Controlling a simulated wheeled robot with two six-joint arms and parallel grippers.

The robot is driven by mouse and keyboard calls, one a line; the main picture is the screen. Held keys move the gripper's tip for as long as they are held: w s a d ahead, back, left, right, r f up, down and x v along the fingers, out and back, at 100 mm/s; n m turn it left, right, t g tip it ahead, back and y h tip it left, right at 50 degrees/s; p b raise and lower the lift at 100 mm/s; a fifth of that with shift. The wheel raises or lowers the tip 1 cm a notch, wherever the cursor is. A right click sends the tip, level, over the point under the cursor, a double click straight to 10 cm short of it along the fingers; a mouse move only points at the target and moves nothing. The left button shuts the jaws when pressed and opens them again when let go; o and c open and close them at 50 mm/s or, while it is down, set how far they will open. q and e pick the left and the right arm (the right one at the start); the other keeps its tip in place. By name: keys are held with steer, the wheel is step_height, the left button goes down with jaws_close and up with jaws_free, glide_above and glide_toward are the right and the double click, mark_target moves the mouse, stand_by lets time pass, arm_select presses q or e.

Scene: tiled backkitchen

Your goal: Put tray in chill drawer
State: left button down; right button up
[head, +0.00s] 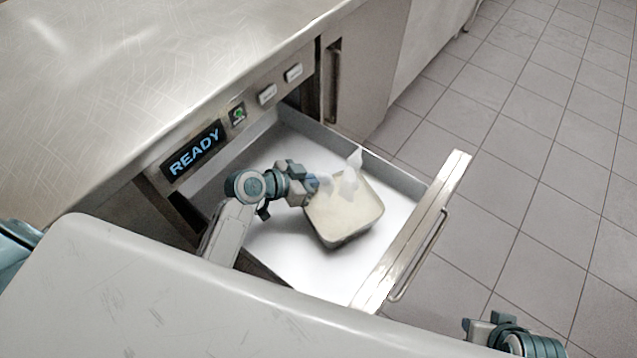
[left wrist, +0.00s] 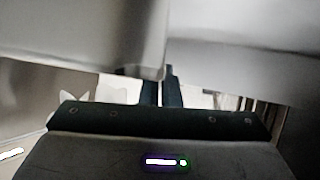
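The tray (head: 338,222), a cream-coloured rounded square with a white pointed piece (head: 350,180) at its top, is inside the open chill drawer (head: 291,262). Whether it rests on the drawer floor is hard to tell. My left gripper (head: 312,184) reaches into the drawer at the tray's left edge. In the left wrist view its dark fingers (left wrist: 161,90) are close together with a thin gap, seemingly on the tray's rim; the contact is mostly hidden. My right gripper (head: 484,328) is at the bottom right, outside the drawer, away from the tray; its fingertips are unclear.
The drawer front (head: 415,232) with its bar handle (head: 420,256) stands pulled out over the tiled floor (head: 540,170). A lit READY panel (head: 195,151) is on the steel counter (head: 130,75) above. The floor to the right is clear.

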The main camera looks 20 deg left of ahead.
arm_select(q)
steer(key=shift+f, duration=0.7)
steer(key=shift+f, duration=0.1)
steer(key=c, duration=1.7)
jaws_free()
steer(key=v, duration=0.7)
steer(key=shift+s+a, duration=0.15)
steer(key=shift+a, duration=0.05)
